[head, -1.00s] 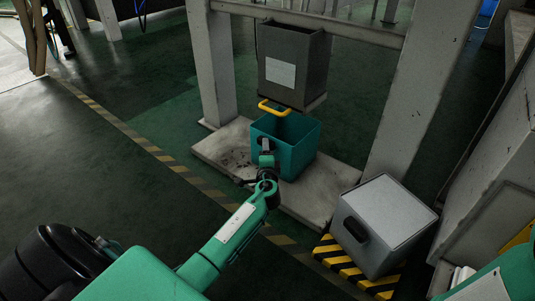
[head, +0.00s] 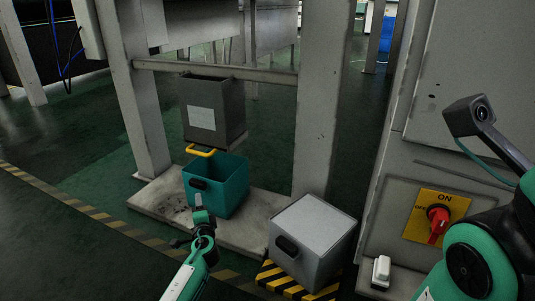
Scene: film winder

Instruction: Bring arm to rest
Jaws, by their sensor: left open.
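My left arm comes up from the bottom of the head view. Its gripper (head: 198,202) is open, close to the front face of the teal open-top bin (head: 233,198). I cannot tell whether it touches the bin. The bin stands on a pale floor slab and looks empty where its inside shows. My right arm (head: 470,262) is bent at the right edge; its gripper fingers do not show.
A grey box (head: 212,112) with a yellow handle (head: 201,151) hangs behind the bin. A grey lidded box (head: 315,236) stands on a striped floor patch. A cabinet with a red ON switch (head: 438,219) is at right. Thick posts (head: 322,110) frame the bin; open floor lies left.

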